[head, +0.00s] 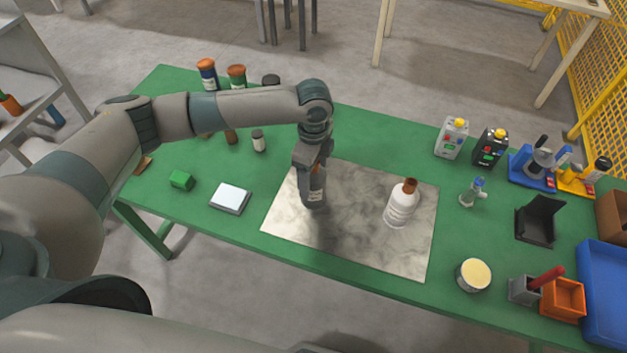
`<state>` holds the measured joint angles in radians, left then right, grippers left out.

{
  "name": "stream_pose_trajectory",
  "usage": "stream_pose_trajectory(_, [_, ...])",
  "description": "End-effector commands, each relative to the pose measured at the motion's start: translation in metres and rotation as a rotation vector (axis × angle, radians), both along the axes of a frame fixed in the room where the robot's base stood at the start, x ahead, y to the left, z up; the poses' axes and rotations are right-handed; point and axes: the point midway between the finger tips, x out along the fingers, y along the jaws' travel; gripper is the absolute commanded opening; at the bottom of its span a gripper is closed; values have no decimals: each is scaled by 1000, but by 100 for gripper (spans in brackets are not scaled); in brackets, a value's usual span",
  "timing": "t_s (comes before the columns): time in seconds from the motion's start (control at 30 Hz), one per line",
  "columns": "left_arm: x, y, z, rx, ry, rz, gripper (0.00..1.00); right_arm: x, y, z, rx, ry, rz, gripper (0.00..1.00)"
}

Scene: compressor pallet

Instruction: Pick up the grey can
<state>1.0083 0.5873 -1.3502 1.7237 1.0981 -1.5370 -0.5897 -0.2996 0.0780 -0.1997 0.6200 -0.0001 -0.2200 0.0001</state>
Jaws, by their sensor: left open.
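My left gripper (313,199) is open and points down over the left part of a marbled grey board. A short round can with a cream top and greyish side (473,275) stands at the front right of the table, well apart from the gripper. I cannot tell for sure which of these is the grey can. My right gripper is not in view.
A white bottle with a brown cap (400,206) stands on the marbled board (350,245), right of the gripper. The green table (375,140) holds jars at back left, two jugs (453,138) at back right, and an orange bin (563,299) and blue tray (608,290) at right.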

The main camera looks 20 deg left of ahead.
Motion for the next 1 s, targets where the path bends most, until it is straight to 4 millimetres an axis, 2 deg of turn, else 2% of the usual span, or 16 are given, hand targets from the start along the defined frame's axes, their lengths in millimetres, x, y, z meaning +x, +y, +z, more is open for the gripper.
stream_pose_trajectory(0.2, [-1, 0, -14, 0, 0, -2, 74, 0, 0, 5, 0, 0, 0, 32])
stream_pose_trajectory(0.63, [0, 0, -15, 0, 0, -2, 74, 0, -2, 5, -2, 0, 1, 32])
stream_pose_trajectory(0.87, [0, 0, -14, 0, 0, -1, 20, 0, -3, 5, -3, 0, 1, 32])
stream_pose_trajectory(0.9, [0, 0, -14, -1, -2, -1, 16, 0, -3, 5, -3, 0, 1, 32])
stream_pose_trajectory(1.0, [0, 0, -13, -1, -2, -1, 15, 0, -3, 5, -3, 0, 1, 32])
